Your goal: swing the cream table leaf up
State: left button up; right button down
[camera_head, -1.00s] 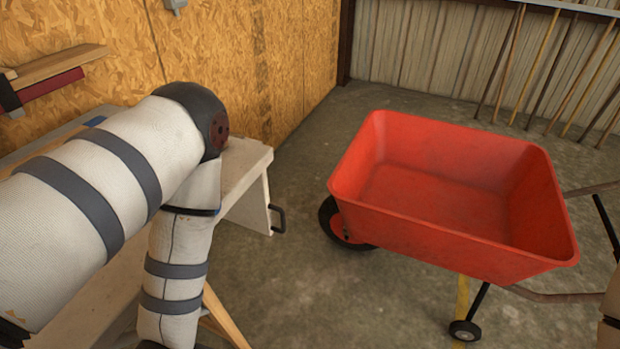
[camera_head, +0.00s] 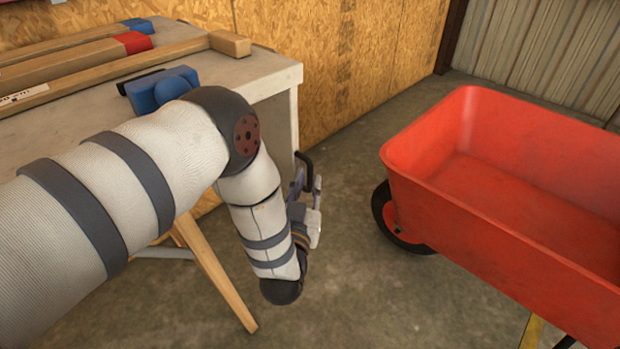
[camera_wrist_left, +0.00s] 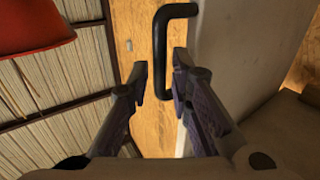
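The cream table leaf (camera_head: 292,118) hangs down at the right end of the workbench, seen nearly edge-on. Its black bar handle (camera_head: 305,166) sticks out from it. In the left wrist view the leaf (camera_wrist_left: 235,45) is a pale panel at right, and the handle (camera_wrist_left: 159,55) lies in front of the fingers. My left gripper (camera_head: 307,186) is at the handle, below the bench top. In the wrist view my left gripper (camera_wrist_left: 161,73) is open, with the handle's bar between its spread fingertips and no clear contact. My right gripper is out of view.
The workbench top (camera_head: 265,72) carries wooden-handled tools (camera_head: 100,62) and a blue clamp-like object (camera_head: 165,88). A red wheelbarrow (camera_head: 480,210) stands at right, with bare concrete floor (camera_head: 350,240) between. An OSB wall (camera_head: 340,50) is behind.

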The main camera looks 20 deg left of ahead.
aim_at(310, 178)
pick_arm(q)
jog(key=shift+x, duration=1.6)
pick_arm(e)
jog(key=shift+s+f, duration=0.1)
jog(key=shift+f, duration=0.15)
pick_arm(q)
jog(key=shift+c, duration=0.6)
grip_shut()
jog(key=shift+d+f+b, duration=0.1)
jog(key=shift+b, duration=0.25)
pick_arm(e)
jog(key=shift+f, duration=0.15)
